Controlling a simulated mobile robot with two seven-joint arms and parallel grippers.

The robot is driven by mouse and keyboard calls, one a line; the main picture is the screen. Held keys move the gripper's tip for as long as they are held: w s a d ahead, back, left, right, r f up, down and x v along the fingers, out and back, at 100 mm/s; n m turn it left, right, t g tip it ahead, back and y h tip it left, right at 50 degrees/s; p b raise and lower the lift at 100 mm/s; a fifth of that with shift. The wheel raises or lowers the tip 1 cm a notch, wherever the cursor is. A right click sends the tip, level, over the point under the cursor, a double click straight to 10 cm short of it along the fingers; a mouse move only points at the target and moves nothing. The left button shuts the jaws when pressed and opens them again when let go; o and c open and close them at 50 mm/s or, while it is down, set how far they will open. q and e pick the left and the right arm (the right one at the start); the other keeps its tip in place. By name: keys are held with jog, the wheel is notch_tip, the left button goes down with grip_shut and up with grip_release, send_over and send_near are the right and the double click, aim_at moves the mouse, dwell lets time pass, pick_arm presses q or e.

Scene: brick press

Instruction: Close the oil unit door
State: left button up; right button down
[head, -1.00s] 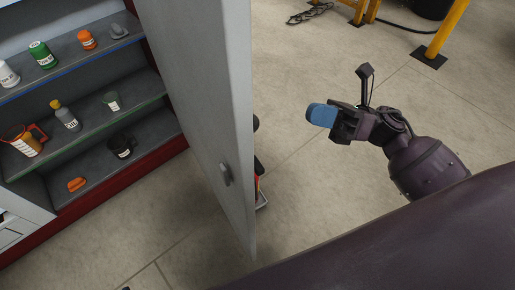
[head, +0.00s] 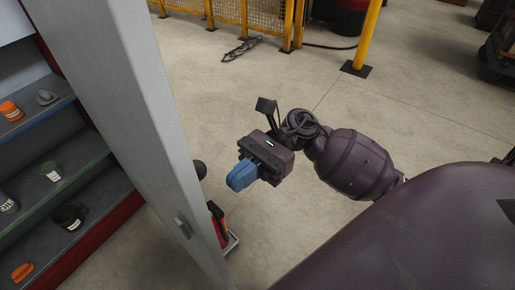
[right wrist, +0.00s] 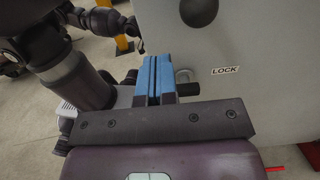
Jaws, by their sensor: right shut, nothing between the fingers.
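The oil unit door (head: 125,110) is a tall grey panel standing open in the head view, with a small handle (head: 183,227) low on its face. The cabinet's shelves (head: 90,188) show to the left of it. My right gripper (head: 236,184) has blue fingers and is shut and empty. It is to the right of the door, on the side away from the shelves. In the right wrist view the blue fingers (right wrist: 153,78) point toward a grey surface with a LOCK label (right wrist: 225,71). I cannot tell whether they touch it. My left gripper is not in view.
Something red (head: 218,225) stands on the floor behind the door. A yellow post (head: 368,38) and mesh fence (head: 228,12) are farther back.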

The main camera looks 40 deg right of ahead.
jog(key=shift+s+a, duration=0.15)
jog(key=shift+a, duration=0.8)
jog(key=shift+s+a, duration=0.2)
jog(key=shift+a, duration=0.7)
jog(key=shift+s+a, duration=0.15)
jog(key=shift+a, duration=0.8)
jog(key=shift+a, duration=0.1)
